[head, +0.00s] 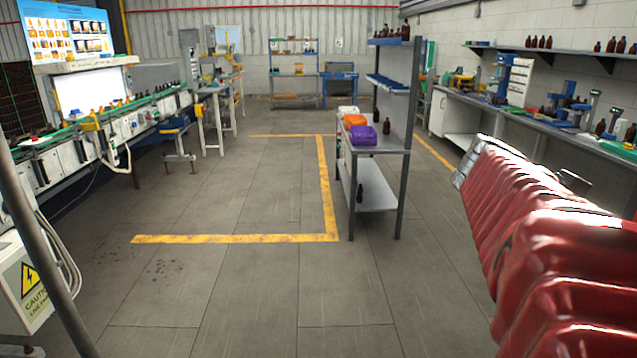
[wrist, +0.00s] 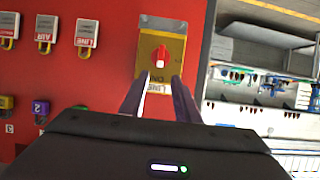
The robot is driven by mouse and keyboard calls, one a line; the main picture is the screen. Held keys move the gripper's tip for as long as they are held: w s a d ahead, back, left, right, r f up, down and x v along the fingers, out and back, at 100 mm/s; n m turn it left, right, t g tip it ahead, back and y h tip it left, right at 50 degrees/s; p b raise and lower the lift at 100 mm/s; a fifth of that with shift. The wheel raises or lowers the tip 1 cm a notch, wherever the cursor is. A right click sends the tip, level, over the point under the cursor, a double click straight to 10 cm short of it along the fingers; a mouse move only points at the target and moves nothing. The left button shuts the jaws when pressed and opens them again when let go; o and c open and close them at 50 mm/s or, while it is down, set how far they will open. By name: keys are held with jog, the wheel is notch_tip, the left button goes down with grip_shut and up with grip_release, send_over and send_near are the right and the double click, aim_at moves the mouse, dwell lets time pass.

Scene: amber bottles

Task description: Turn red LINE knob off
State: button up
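The red LINE knob (wrist: 161,52) sits on a yellow plate (wrist: 146,48) on a red panel (wrist: 112,65) in the wrist view. Its white mark points down in the picture, toward small lettering and an upside-down LINE label (wrist: 158,88). My gripper (wrist: 158,82) is open and empty. Its two fingers point at the plate, one to each side of and below the knob in the picture. They appear apart from the knob; how far they are from the panel is hard to tell. The head view shows neither the knob nor my gripper's fingertips.
Tagged padlocks (wrist: 46,33) hang left of the knob, with coloured padlocks (wrist: 41,110) lower down. In the head view, a shelf rack (head: 385,140) stands mid-floor, a workbench (head: 560,120) lies right, and a bottle line (head: 110,120) lies left.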

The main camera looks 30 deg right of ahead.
jog(key=x, duration=1)
jog(key=shift+d+f, duration=0.1)
grip_shut()
jog(key=shift+s, duration=0.1)
